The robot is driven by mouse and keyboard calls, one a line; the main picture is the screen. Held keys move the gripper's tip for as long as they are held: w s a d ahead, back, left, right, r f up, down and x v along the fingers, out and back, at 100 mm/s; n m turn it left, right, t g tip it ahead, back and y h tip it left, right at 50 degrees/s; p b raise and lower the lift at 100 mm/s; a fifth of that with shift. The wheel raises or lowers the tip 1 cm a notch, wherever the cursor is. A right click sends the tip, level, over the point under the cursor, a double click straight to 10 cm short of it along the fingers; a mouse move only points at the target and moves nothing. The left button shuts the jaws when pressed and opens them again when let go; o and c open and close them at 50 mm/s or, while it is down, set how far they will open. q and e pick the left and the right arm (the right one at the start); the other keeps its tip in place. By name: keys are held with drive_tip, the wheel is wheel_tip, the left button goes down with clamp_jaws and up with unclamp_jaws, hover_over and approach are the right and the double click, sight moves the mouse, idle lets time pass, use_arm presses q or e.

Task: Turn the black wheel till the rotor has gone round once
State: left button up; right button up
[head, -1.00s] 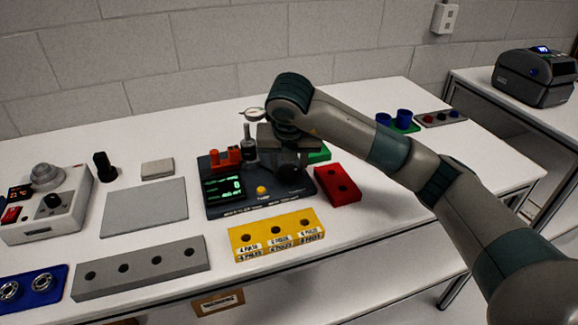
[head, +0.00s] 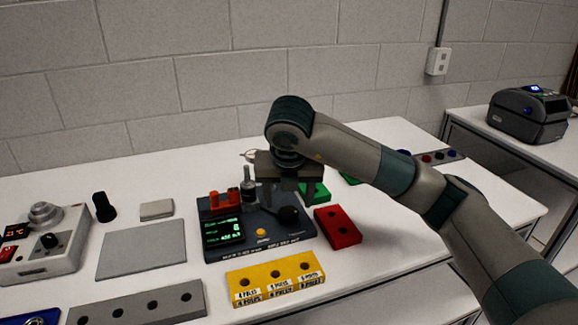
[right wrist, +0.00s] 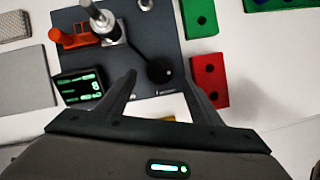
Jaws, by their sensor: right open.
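The black wheel (head: 288,215) lies on the right part of a dark base plate (head: 218,249). It also shows in the right wrist view (right wrist: 159,71). A grey metal upright (head: 248,188), perhaps the rotor, stands left of it, partly behind my gripper. My right gripper (head: 288,200) is open and empty, pointing down just above the wheel. In the right wrist view its fingers appear on either side of the wheel, with no clear contact. My left gripper is out of view.
A yellow block (head: 277,282) lies in front of the plate, a red block (head: 338,227) to its right and a green block (head: 318,192) behind. An orange part (head: 224,202) stands on the plate. A grey pad (head: 141,250) lies left.

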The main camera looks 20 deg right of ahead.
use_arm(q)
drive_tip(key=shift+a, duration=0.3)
use_arm(e)
drive_tip(key=v, duration=1.2)
drive_tip(key=shift+s+r, duration=0.2)
drive_tip(key=shift+r, duration=0.05)
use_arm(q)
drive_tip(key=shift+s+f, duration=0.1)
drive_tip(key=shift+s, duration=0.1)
use_arm(e)
drive_tip(key=shift+a, duration=0.1)
